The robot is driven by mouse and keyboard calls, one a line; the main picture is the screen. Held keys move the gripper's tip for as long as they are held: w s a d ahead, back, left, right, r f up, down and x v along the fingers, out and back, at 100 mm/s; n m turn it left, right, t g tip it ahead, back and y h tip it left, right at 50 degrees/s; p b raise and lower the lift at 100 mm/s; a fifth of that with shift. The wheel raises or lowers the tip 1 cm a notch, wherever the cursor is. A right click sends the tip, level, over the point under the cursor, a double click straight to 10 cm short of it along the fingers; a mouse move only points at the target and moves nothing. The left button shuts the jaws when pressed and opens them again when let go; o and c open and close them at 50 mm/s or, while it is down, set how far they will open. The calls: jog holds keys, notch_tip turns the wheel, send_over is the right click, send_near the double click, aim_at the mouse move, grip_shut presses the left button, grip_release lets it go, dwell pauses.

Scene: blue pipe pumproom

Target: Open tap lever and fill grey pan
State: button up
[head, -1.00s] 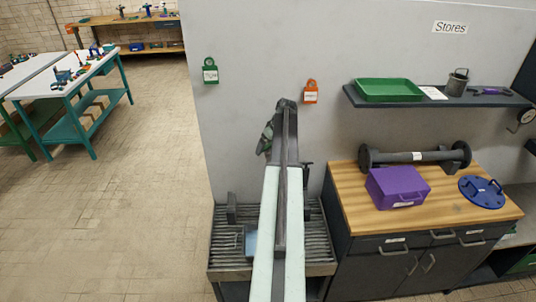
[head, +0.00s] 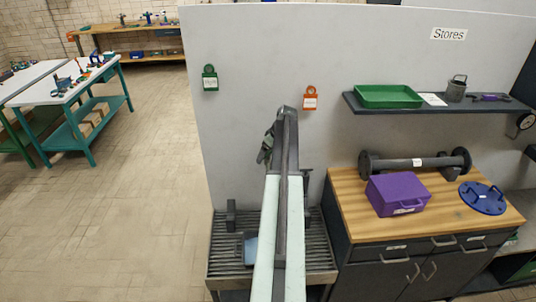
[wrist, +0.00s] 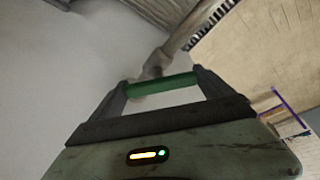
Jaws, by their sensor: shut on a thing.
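The green lever grip (wrist: 163,85) lies between the two fingers of my gripper (wrist: 162,88) in the wrist view, and the gripper is shut on it. A grey pipe or stem (wrist: 190,28) runs up and right from behind the grip. In the head view my arm hides the tap and most of the gripper. A grey pan (head: 240,252), partly hidden by my arm, sits on the slatted grey drain stand (head: 222,262). A light blue patch shows in it; I cannot tell whether this is water.
At right, a wooden-topped cabinet (head: 345,215) bears a purple box (head: 397,194), a blue disc (head: 482,198) and a dark flanged pipe (head: 415,163). The floor (head: 130,210) at left is clear.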

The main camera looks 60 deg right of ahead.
jog(key=o, duration=1.1)
jog(key=shift+r, duration=0.1)
jog(key=p+v, duration=0.7)
jog(key=shift+s+r, duration=0.2)
jog(key=shift+r, duration=0.05)
